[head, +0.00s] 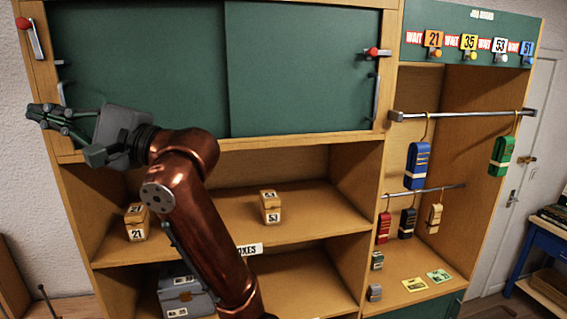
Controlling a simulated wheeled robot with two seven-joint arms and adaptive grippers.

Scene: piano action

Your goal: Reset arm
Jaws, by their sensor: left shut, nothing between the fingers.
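My left gripper (52,119) is at the upper left of the head view, raised on my copper-coloured arm. Its fingers point left, in front of the wooden cabinet's left edge and the wall. It is shut and holds nothing. Behind it are the cabinet's green sliding panels (300,65), which look closed. A red-knobbed handle (34,38) is above the gripper, and another red-knobbed handle (374,55) is at the panel's right end. My right gripper is not in view.
Small boxes marked 21 (136,222) and 53 (270,206) stand on the middle shelf. A grey case (186,292) is below. Right, bundles such as the blue one (417,165) and green one (501,155) hang from rails under numbered tags (433,39). A blue table (540,245) stands far right.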

